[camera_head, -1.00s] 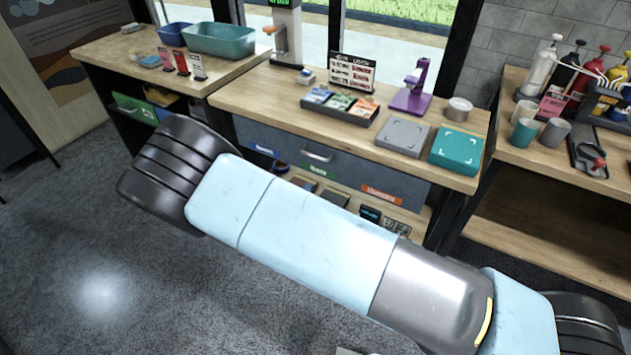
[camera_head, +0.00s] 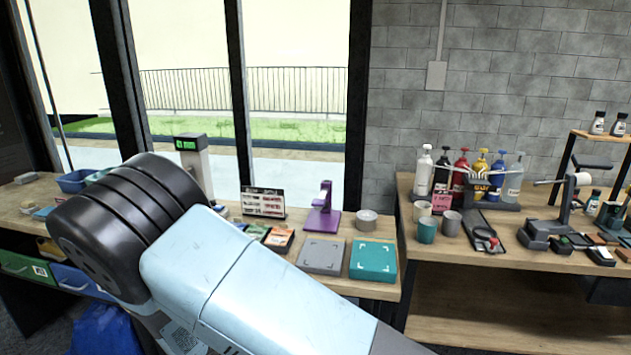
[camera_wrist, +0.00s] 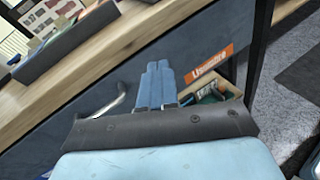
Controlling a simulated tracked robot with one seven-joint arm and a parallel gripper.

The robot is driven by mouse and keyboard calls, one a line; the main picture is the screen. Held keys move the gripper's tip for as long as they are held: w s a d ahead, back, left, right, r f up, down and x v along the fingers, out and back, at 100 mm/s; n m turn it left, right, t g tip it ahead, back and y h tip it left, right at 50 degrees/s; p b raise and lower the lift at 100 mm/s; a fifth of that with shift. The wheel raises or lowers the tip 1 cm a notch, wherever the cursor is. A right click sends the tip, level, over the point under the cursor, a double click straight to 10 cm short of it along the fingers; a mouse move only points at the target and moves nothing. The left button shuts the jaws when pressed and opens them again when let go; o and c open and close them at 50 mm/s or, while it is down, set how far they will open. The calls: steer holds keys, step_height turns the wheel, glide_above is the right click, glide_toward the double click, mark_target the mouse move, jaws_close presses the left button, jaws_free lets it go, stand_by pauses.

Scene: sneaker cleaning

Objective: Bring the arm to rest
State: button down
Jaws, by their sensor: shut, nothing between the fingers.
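My arm (camera_head: 250,285), pale blue with a black ribbed joint, is bent across the lower left of the head view. It hides part of the left workbench there. My gripper is outside the head view. In the wrist view my gripper (camera_wrist: 158,66) shows two blue fingers lying side by side, shut with nothing between them. The fingers point toward the dark blue drawer front (camera_wrist: 95,90) under the wooden bench top. An orange label (camera_wrist: 209,65) is just right of the fingertips, and a metal drawer handle (camera_wrist: 118,99) is to their left.
On the left bench stand a purple stand (camera_head: 322,212), a grey pad (camera_head: 322,256), a teal pad (camera_head: 373,261) and a sign (camera_head: 263,202). The right bench holds several pump bottles (camera_head: 462,173), cups (camera_head: 427,229) and a black tray (camera_head: 482,236). A blue bag (camera_head: 104,330) is at lower left.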

steer(key=d+r+m+g+y, duration=0.1)
steer(key=d+r+m+g, duration=0.5)
steer(key=d+r, duration=0.5)
steer(key=d+r+m+g, duration=0.5)
steer(key=d+r+m, duration=0.35)
steer(key=d, duration=0.55)
steer(key=s+d+r+m+t+y, duration=0.1)
steer(key=s+d+r+m+y, duration=0.3)
steer(key=s+d+r+m, duration=0.2)
steer(key=s+d+r+m+t+y, duration=0.2)
steer(key=s+d+r+m, duration=0.4)
steer(key=s+r, duration=0.4)
steer(key=shift+s+d+r+y, duration=0.35)
steer(key=shift+s+d+y, duration=0.5)
steer(key=shift+s, duration=0.95)
